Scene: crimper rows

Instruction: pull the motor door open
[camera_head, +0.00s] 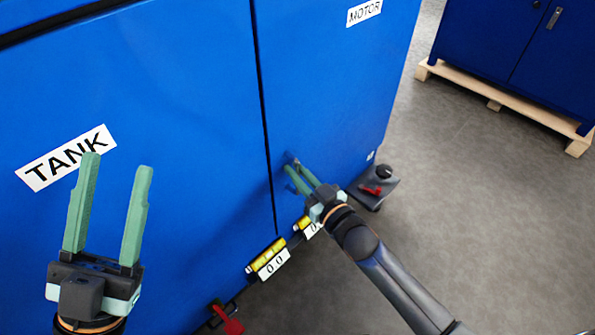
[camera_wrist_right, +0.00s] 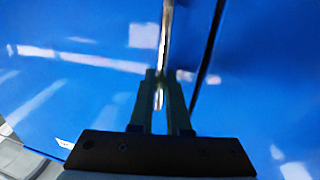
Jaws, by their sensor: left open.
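The blue motor door (camera_head: 330,90), labelled MOTOR, is flush with the cabinet front, right of a dark vertical seam. Its metal bar handle (camera_wrist_right: 165,40) runs upright beside the seam in the right wrist view. My right gripper (camera_head: 296,168) is at the door's left edge, its green fingers close on both sides of the handle's lower part; it appears shut on it. The fingers also show in the right wrist view (camera_wrist_right: 161,88). In the head view the handle is mostly hidden by the fingers. My left gripper (camera_head: 118,165) is open and empty in front of the TANK panel.
The tank panel (camera_head: 150,80) is left of the seam. Yellow levels with number tags (camera_head: 270,262) sit at the cabinet's lower edge. Another blue cabinet on a pallet (camera_head: 500,100) is behind; grey floor between is clear.

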